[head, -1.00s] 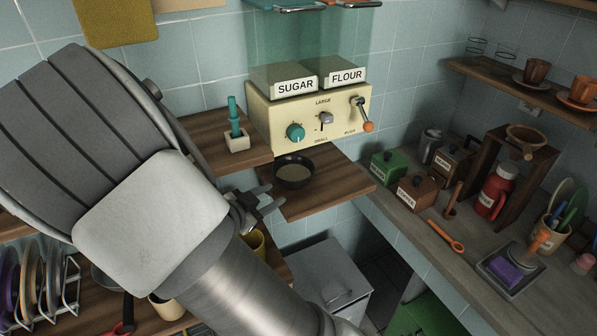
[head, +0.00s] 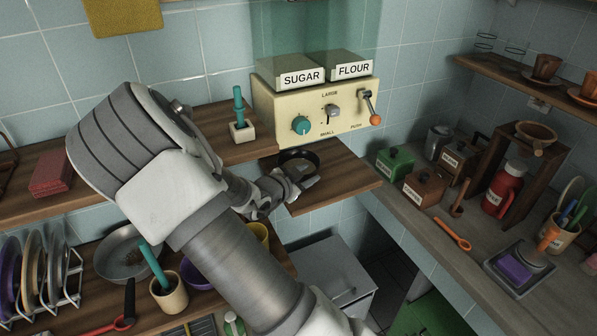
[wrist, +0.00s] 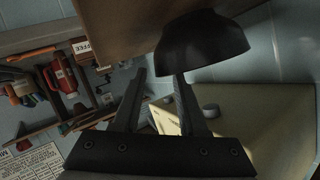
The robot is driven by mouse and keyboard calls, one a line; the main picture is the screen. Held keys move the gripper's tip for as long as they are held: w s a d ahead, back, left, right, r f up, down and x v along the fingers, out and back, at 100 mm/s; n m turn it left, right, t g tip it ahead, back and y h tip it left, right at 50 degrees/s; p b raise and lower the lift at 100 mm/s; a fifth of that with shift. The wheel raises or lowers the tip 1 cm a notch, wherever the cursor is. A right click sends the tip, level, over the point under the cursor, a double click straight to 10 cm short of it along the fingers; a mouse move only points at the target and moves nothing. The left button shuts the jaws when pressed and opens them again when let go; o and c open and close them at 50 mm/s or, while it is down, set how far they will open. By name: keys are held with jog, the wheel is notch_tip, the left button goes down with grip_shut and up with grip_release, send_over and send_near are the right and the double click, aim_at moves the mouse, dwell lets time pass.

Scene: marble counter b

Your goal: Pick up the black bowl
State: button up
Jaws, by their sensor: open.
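The black bowl (head: 298,157) stands on the wooden shelf below the cream dispenser in the head view, its front partly hidden by my gripper (head: 300,180). In the wrist view, where the scene looks upside down, the bowl (wrist: 203,45) is close beyond the fingertips. My gripper (wrist: 160,76) is open, with nothing between its fingers. One fingertip overlaps the bowl's rim in the picture; the other lies off to the bowl's left. I cannot tell whether the finger touches the rim.
The cream dispenser (head: 318,107), with sugar and flour bins and a lever, stands just above and behind the bowl. A teal-handled holder (head: 243,128) is to its left. The wooden shelf (head: 345,180) is bare right of the bowl. Canisters (head: 424,188) stand on the right counter.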

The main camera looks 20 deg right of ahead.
aim_at(311, 173)
jog(key=shift+x, duration=1.5)
grip_shut()
